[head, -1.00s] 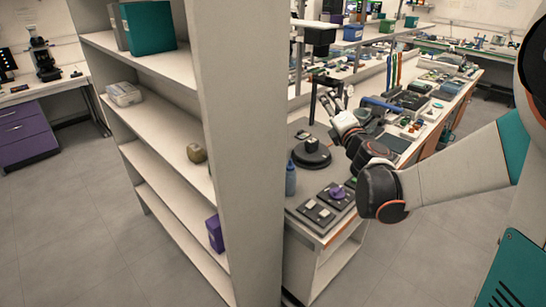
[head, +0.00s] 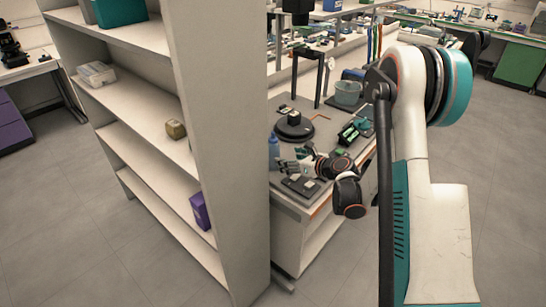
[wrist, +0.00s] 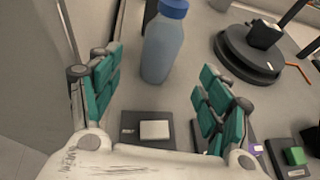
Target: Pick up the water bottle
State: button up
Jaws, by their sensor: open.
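The blue water bottle (head: 273,152) stands upright on the workbench, close to the side of the shelf unit. In the wrist view the bottle (wrist: 162,45) is straight ahead, just beyond and between my fingertips, with its cap at the top. My gripper (wrist: 158,88) is open and empty, with green-padded fingers spread to either side. In the head view my gripper (head: 295,166) is low over the bench, to the right of the bottle and pointing at it.
A dark tile with a white block (wrist: 155,130) lies below my fingers. A round black stand (wrist: 248,58) is right of the bottle. The tall shelf unit (head: 225,150) rises close on the left. A grey bucket (head: 347,92) stands farther back.

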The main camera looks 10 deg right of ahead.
aim_at(274, 157)
jog(key=b+x, duration=0.1)
jog(key=x, duration=0.4)
jog(key=shift+w+a+f, duration=0.15)
jog(key=shift+w, duration=0.2)
jog(key=b+x, duration=0.1)
jog(key=x, duration=0.1)
jog(key=b+x, duration=0.1)
jog(key=x, duration=0.1)
jog(key=shift+w+a+f+b, duration=0.1)
jog(key=shift+f+b, duration=0.2)
jog(key=shift+f, duration=0.1)
jog(key=shift+w+a, duration=0.15)
jog(key=shift+w, duration=0.2)
jog(key=c, duration=1.2)
